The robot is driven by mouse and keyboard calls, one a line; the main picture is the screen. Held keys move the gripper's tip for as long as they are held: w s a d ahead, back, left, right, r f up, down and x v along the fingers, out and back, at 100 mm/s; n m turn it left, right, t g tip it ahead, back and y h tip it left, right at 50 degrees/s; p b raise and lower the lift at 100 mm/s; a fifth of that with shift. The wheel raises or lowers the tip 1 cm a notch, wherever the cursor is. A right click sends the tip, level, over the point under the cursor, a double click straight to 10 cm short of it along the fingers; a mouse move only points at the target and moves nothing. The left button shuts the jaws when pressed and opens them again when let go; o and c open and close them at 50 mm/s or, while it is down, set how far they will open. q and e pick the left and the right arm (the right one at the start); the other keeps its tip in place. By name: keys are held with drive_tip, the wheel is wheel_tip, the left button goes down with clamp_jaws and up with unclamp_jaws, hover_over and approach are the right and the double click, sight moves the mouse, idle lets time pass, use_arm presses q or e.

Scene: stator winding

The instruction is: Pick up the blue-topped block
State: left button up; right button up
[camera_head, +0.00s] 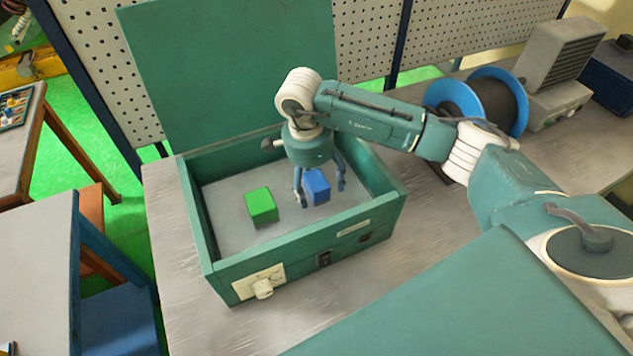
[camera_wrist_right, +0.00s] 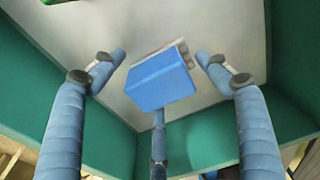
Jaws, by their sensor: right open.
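The blue-topped block (camera_head: 316,186) stands on the floor of an open green box, toward its right side. My right gripper (camera_head: 320,192) reaches down into the box with its fingers spread around the block. In the right wrist view the block (camera_wrist_right: 160,80) lies between the open fingers of the gripper (camera_wrist_right: 160,85), with gaps on both sides. A third finger shows below the block in that view; whether it touches the block I cannot tell. My left gripper is not in view.
The green box (camera_head: 300,252) has its lid (camera_head: 230,65) raised at the back. A green block (camera_head: 261,206) stands left of the blue one, inside the box. A blue-rimmed spool (camera_head: 510,95) stands on the grey bench (camera_head: 175,265) to the right.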

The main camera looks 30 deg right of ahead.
drive_tip(key=c, duration=1.7)
drive_tip(key=shift+c, duration=0.2)
